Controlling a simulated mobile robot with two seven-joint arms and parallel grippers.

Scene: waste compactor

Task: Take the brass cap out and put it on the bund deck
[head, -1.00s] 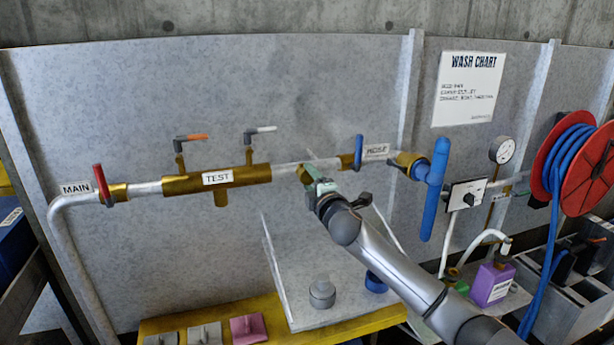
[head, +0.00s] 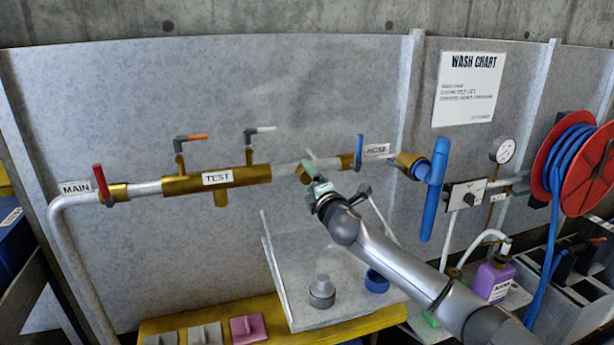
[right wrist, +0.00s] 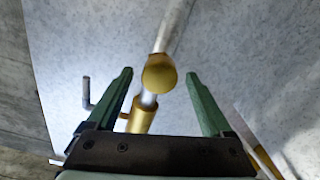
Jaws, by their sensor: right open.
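The brass cap (head: 305,174) sits at the branch of the pipe run, between the TEST section and the blue HOSE valve. In the head view it is partly hidden by my right gripper (head: 316,186). In the right wrist view, the round face of the brass cap (right wrist: 159,76) shows between the two green fingers of my right gripper (right wrist: 160,74). The fingers are open and appear apart from the cap, with a gap on each side. A pale grey deck (head: 300,247) with a yellow front edge lies below the pipe; I cannot tell whether it is the bund deck. My left gripper is out of view.
A grey knobbed piece (head: 322,292) and a blue ring (head: 376,281) stand on the grey deck. The HOSE valve handle (head: 358,152) is close to the right of my gripper. The TEST pipe (head: 218,179) runs to its left. The deck's left part is bare.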

